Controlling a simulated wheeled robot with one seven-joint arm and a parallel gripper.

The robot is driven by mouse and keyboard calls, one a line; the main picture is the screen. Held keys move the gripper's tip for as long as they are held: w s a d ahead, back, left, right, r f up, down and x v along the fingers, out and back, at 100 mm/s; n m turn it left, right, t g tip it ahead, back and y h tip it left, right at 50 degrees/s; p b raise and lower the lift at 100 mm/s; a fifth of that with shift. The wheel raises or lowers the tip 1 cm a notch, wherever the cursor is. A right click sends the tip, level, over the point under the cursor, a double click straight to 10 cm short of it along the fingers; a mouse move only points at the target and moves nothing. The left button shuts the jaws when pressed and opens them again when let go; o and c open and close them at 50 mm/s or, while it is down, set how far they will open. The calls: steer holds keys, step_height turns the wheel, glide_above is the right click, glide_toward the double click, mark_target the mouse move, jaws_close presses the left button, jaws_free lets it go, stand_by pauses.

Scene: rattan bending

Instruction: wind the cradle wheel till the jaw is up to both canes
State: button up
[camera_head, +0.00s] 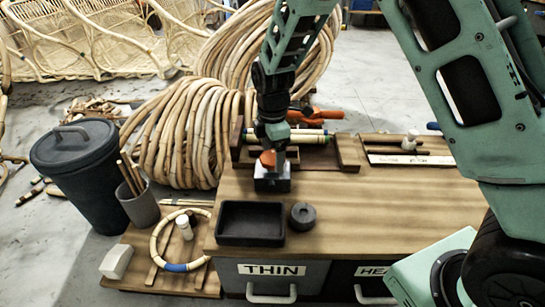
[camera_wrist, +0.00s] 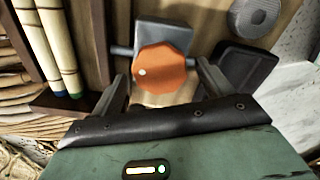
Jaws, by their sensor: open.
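The orange, roughly eight-sided cradle wheel (camera_wrist: 163,72) sits on a grey block (camera_wrist: 165,35) in the wrist view, with a pale dot on its left part. In the head view the wheel (camera_head: 267,159) is partly hidden by my gripper (camera_head: 271,153). My gripper (camera_wrist: 164,85) is open, a finger on each side of the wheel; I cannot tell whether they touch it. Two pale canes (camera_wrist: 62,45) with blue and green ends lie side by side in the wooden cradle (camera_head: 237,140). I cannot clearly tell the jaw or its gap to the canes.
A black tray (camera_head: 249,222) and a dark round puck (camera_head: 303,215) stand on the bench (camera_head: 380,220) in front. Orange-handled clamps (camera_head: 316,116) lie behind the cradle. A board with a cane ring (camera_head: 160,245) is at lower left.

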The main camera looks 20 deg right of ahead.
steer(key=shift+f, duration=0.3)
steer(key=c, duration=1)
